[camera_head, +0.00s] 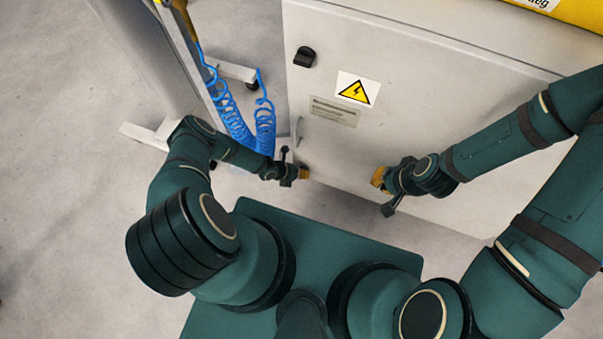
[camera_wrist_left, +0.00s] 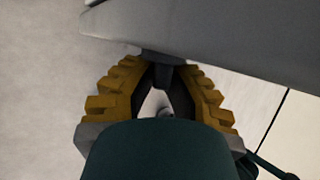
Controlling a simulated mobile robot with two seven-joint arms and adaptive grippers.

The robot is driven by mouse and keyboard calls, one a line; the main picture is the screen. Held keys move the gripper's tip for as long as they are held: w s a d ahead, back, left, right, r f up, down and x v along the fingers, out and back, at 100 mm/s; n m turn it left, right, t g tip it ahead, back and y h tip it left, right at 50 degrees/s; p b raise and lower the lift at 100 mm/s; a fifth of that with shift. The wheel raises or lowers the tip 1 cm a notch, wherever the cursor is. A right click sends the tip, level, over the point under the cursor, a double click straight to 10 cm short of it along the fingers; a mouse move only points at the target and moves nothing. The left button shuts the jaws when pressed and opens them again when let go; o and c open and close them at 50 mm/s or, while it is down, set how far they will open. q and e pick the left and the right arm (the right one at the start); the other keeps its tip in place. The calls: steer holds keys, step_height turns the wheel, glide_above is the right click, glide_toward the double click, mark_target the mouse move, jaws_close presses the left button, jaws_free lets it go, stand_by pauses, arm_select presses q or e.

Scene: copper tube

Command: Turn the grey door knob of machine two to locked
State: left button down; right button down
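The grey cabinet (camera_head: 400,90) carries a dark knob (camera_head: 304,57) high on the left of its door, with its grip bar showing. My left gripper (camera_head: 304,174) is well below this knob, by the cabinet's lower left edge. In the left wrist view its yellow fingers (camera_wrist_left: 162,72) converge below the grey panel (camera_wrist_left: 220,45). A dark piece shows between the fingertips, but I cannot tell what it is or whether they are shut. My right gripper (camera_head: 377,177) is in front of the lower door, away from the knob; its finger opening is unclear.
A yellow warning sign (camera_head: 358,89) and a label plate (camera_head: 333,112) are on the door. A small grey handle (camera_head: 298,131) is at its left edge. Coiled blue hoses (camera_head: 232,115) hang left of the cabinet, near my left arm. Bare floor (camera_head: 60,200) lies at far left.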

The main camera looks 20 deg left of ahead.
arm_select(q)
steer(key=shift+w+h, duration=0.3)
steer(key=shift+h, duration=0.1)
steer(key=shift+n+t+h+b, duration=0.3)
steer(key=shift+h+b, duration=0.3)
steer(key=shift+h, duration=0.2)
steer(key=h, duration=0.2)
steer(key=shift+a+n+h, duration=0.1)
steer(key=shift+n+h, duration=0.2)
steer(key=shift+w+r, duration=0.1)
steer(key=shift+w, duration=0.1)
steer(key=c, duration=1)
jaws_free()
steer(key=shift+r, duration=0.1)
steer(key=shift+s, duration=0.2)
